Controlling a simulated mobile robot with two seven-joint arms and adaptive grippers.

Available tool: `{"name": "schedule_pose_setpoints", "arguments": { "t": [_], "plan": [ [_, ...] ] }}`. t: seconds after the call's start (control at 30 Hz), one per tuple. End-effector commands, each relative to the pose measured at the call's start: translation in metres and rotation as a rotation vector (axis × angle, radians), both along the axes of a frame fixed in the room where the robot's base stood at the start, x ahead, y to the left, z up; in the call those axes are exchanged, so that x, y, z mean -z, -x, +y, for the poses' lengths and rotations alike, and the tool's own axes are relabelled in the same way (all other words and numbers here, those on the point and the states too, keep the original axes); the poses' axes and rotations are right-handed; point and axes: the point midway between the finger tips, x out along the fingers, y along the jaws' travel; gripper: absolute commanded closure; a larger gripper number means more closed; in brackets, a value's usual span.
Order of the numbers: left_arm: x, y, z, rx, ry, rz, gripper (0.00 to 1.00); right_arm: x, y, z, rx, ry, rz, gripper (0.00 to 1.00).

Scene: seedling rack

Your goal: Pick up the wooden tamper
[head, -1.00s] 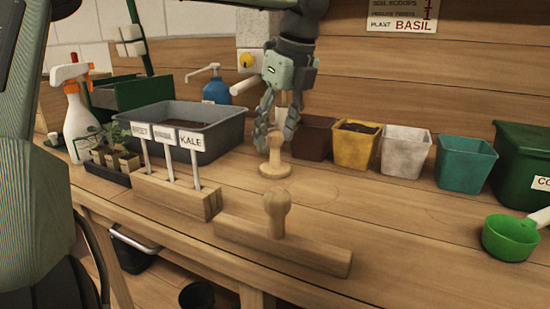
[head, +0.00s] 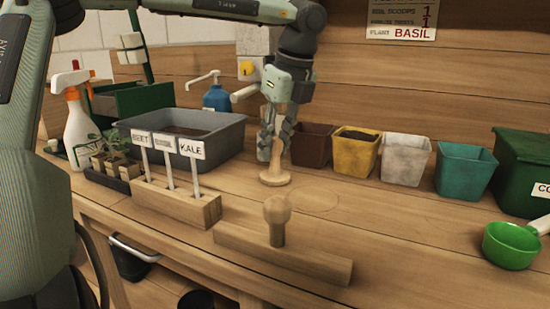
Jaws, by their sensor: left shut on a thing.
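The wooden tamper (head: 275,177), a pale wood piece with a round flat base and an upright handle, stands upright on the bench in the middle of the head view. My left gripper (head: 275,142) points down from above and is shut on its handle. The fingers hide much of the handle. The base appears to rest on the bench; I see no clear gap beneath it. My right gripper is not in view.
In front lies a long wooden bar (head: 300,257) with a round knob. A label block (head: 180,206) and a grey tub (head: 222,133) stand left. Brown (head: 311,143), yellow (head: 355,152), white and teal pots stand right. A green scoop (head: 511,246) lies far right.

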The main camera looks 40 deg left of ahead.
Motion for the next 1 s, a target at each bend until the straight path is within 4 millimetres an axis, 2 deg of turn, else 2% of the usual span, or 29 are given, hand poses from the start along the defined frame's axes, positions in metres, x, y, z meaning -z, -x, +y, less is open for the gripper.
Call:
{"name": "schedule_pose_setpoints", "arguments": {
  "t": [0.23, 0.4, 0.8, 1.0],
  "plan": [
    [-0.013, -0.001, 0.000, -0.001, -0.003, -0.004, 1.00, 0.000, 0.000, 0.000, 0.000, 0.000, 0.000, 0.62],
    [-0.042, -0.001, 0.000, 0.000, -0.004, -0.006, 1.00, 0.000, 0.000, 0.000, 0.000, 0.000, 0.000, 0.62],
    [-0.092, 0.086, -0.003, 0.001, -0.001, -0.005, 1.00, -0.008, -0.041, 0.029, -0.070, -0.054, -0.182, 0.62],
    [-0.106, 0.110, -0.003, 0.001, -0.001, -0.001, 1.00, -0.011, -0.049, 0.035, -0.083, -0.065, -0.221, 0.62]
  ]
}}
